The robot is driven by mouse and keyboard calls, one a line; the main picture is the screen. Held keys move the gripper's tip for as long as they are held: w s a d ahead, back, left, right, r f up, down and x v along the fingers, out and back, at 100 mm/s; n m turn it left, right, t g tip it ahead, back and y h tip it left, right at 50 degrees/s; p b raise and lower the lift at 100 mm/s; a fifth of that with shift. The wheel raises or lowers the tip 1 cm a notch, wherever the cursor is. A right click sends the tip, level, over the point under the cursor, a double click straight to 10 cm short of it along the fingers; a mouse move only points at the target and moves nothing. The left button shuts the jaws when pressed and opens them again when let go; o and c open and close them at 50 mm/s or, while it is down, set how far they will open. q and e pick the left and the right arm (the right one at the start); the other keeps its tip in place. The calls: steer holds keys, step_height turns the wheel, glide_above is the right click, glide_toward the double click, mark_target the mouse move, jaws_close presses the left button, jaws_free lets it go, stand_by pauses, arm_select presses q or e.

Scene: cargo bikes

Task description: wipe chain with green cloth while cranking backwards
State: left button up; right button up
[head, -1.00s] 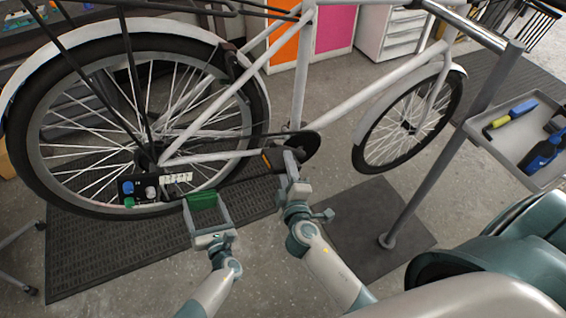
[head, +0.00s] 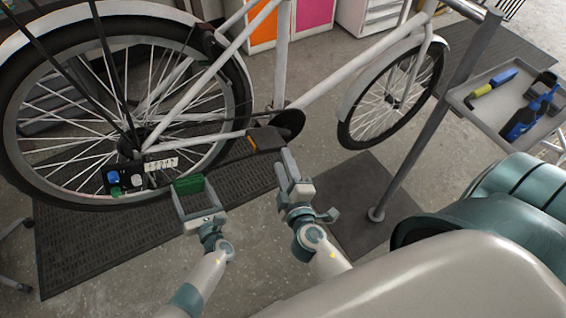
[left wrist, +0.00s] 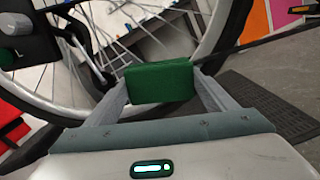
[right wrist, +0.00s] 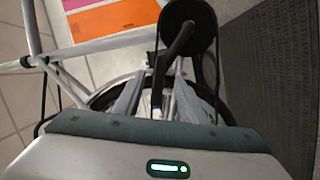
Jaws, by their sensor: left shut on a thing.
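The white bicycle stands with its rear wheel (head: 60,95) at the left in the head view. The chainring (head: 290,122) and the black crank pedal (head: 265,138) sit at mid-frame. In the right wrist view the crank (right wrist: 178,45) comes down from the chainring between my finger lines. My left gripper (head: 190,197) is shut on the green cloth (left wrist: 160,82), below the rear hub. A thin dark line (left wrist: 262,45), likely the chain, passes behind the cloth; contact is not clear. My right gripper (head: 288,163) is open, just below and right of the pedal, apparently apart from it.
A small dark panel (head: 126,180) with coloured knobs is near the rear hub. A grey tray (head: 490,112) with tools stands on a post (head: 400,175) at the right. Dark mats (head: 85,250) lie on the floor. The front wheel (head: 395,95) is beyond.

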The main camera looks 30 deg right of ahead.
arm_select(q)
steer(key=shift+s, duration=0.1)
steer(key=s, duration=0.6)
steer(key=shift+s, duration=0.4)
arm_select(e)
steer(key=shift+o, duration=0.2)
steer(key=o, duration=0.5)
steer(key=shift+s, duration=0.15)
arm_select(q)
steer(key=shift+f+b, duration=2.35)
arm_select(e)
steer(key=v, duration=1.1)
steer(key=shift+s+a, duration=0.15)
steer(key=shift+s, duration=0.25)
